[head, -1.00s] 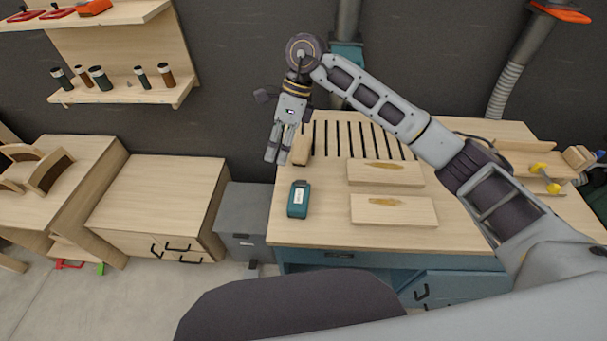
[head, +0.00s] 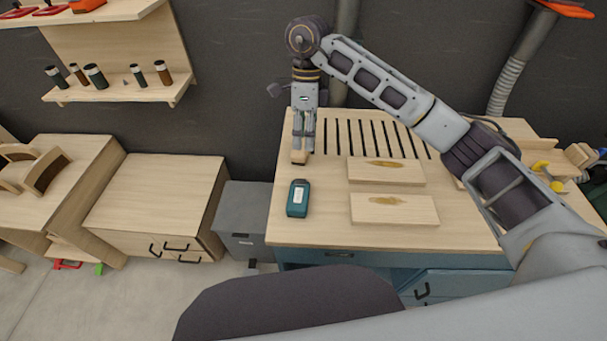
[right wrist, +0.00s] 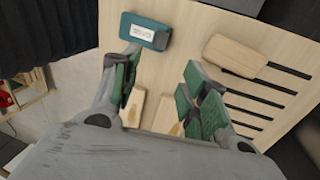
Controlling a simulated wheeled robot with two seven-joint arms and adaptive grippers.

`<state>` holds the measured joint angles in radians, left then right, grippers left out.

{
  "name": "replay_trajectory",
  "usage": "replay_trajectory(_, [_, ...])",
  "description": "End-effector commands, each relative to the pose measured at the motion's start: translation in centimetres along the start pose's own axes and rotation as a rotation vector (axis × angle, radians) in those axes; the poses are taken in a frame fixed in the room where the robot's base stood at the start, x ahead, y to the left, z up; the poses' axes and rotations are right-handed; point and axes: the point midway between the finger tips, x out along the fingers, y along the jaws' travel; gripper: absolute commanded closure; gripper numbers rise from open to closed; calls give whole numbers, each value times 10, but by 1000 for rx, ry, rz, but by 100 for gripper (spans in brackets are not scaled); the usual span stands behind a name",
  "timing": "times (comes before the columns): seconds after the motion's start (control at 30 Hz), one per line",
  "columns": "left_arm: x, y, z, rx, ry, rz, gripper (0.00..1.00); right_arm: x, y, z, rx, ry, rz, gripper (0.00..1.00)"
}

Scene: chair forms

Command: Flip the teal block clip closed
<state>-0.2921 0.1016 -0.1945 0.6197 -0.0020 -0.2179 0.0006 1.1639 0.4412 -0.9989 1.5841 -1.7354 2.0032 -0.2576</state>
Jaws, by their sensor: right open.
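The teal block clip (head: 298,198) lies on the left part of the workbench top (head: 330,229), with a white label facing up. Whether its clip is open or shut is too small to tell. It also shows in the right wrist view (right wrist: 133,27), near the top left. My right gripper (head: 303,150) points down behind the clip and apart from it. In the right wrist view the green-padded fingers (right wrist: 158,88) are spread with nothing between them. My left gripper is not in view.
A small wooden block (head: 299,157) is near my right fingertips, partly hidden; it also shows in the right wrist view (right wrist: 238,56). Two flat boards (head: 420,212) lie right of the clip. Dark slots line the bench's back. The bench front near the clip is clear.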

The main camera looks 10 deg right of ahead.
Motion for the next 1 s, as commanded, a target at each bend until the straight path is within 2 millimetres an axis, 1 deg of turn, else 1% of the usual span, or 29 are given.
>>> replay_trajectory(0.17, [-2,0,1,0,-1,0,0,14,0,0,0,1,2,55])
replay_trajectory(0.47, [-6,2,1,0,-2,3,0,47,1,0,0,1,3,55])
replay_trajectory(1.0, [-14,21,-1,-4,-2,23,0,110,1,0,1,0,2,55])
